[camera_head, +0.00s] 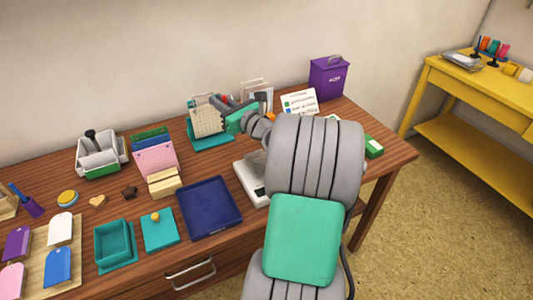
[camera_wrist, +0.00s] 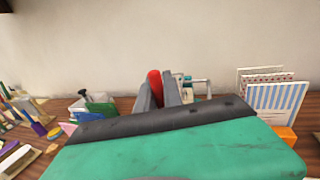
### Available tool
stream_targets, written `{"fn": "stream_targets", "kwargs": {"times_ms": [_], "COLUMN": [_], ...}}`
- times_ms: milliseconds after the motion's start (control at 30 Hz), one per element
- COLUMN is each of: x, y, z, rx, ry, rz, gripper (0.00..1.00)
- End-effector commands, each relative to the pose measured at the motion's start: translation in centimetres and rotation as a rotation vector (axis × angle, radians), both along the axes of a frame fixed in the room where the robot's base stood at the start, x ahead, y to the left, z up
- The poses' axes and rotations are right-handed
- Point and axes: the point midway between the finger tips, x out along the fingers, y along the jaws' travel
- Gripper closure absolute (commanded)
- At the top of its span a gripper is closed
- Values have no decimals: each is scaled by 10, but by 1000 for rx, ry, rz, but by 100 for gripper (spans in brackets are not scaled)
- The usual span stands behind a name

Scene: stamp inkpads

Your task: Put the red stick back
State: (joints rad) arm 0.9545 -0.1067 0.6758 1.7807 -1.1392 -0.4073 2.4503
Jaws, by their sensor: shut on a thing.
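The red stick (camera_wrist: 154,84) is held between the two grey fingers of my gripper (camera_wrist: 158,94) in the wrist view. Its rounded red end points up and away, and its lower part is hidden by my gripper. In the head view my gripper (camera_head: 228,104) is above the back of the wooden table, beside a cream board on a teal base (camera_head: 204,138). A small bit of red shows at the fingers there. I cannot tell whether the stick touches the board.
A purple box (camera_head: 330,77) and a white card (camera_head: 299,102) stand at the back right. A navy tray (camera_head: 210,207), teal tray (camera_head: 114,243) and pink box (camera_head: 156,158) stand left of my arm. A yellow table (camera_head: 470,140) at right bears several coloured items.

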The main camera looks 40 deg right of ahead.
Motion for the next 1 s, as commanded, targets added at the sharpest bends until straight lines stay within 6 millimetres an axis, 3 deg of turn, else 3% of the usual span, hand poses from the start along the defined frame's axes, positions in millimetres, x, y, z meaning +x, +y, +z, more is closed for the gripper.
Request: {"fn": "stream_targets", "kwargs": {"times_ms": [33,100,200,300,433,833,1000], "x": [-6,-14,-25,-32,-34,-34,-34], "y": [-35,-73,-110,-129,-134,-133,-133], "z": [-10,-7,-2,2,-12,-88,-94], "rx": [-4,-2,-2,0,4,3,0], "ry": [1,4,9,11,13,13,10], "rz": [-42,-87,-133,-157,-164,-163,-163], "gripper": [100,100,100,100,100,100,100]}}
